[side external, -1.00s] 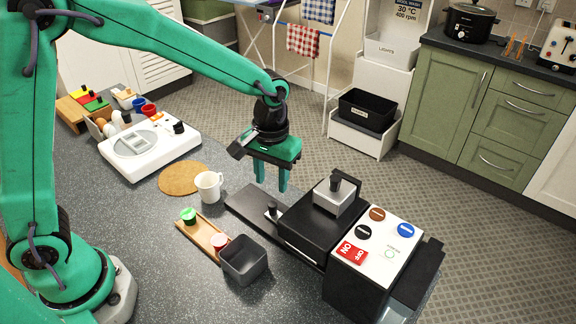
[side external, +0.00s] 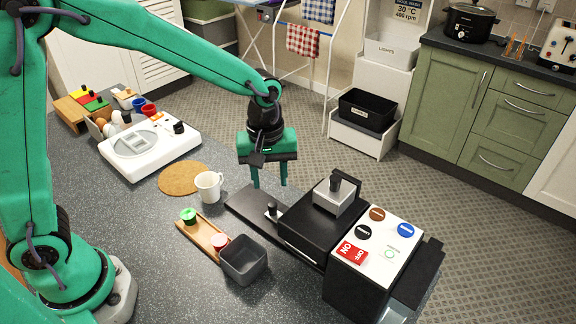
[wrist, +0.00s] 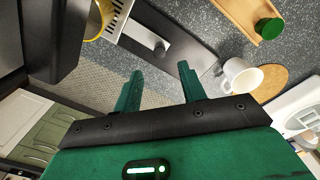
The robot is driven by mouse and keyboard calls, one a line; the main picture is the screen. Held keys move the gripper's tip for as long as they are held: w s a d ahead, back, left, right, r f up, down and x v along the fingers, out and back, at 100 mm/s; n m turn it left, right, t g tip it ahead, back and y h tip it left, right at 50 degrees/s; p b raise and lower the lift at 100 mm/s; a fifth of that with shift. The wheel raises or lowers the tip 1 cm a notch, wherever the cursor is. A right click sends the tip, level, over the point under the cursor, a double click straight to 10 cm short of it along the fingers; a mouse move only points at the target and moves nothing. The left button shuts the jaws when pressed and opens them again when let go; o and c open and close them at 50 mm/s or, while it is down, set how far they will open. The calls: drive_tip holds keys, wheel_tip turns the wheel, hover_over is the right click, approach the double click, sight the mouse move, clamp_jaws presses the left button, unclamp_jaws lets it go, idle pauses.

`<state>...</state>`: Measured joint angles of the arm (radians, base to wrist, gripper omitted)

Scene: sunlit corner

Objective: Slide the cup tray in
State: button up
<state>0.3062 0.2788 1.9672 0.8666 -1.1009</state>
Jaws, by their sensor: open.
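The cup tray (side external: 243,203) is a flat dark slab that sticks out to the left from the base of a black machine (side external: 309,231). A small knob (side external: 272,211) stands upright on it, close to the machine body. My gripper (side external: 269,186) is open and empty, fingers pointing down, above and behind the tray in the side view. In the wrist view the tray (wrist: 186,42) lies beyond my fingertips (wrist: 160,68), with the knob (wrist: 160,47) roughly between their lines. The fingers look apart from the knob.
A white mug (side external: 208,186) stands on the counter left of the tray, off it, by a round cork mat (side external: 184,178). A wooden rack (side external: 203,238) with green and red capsules and a dark square bin (side external: 243,260) lie in front. The machine's button panel (side external: 383,238) is at right.

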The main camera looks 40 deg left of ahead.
sight(273, 204)
drive_tip(key=shift+r+n, duration=0.1)
drive_tip(key=shift+n, duration=1)
drive_tip(key=shift+w+f, duration=0.1)
drive_tip(key=shift+f, duration=3.85)
drive_tip(key=shift+d, duration=0.1)
clamp_jaws()
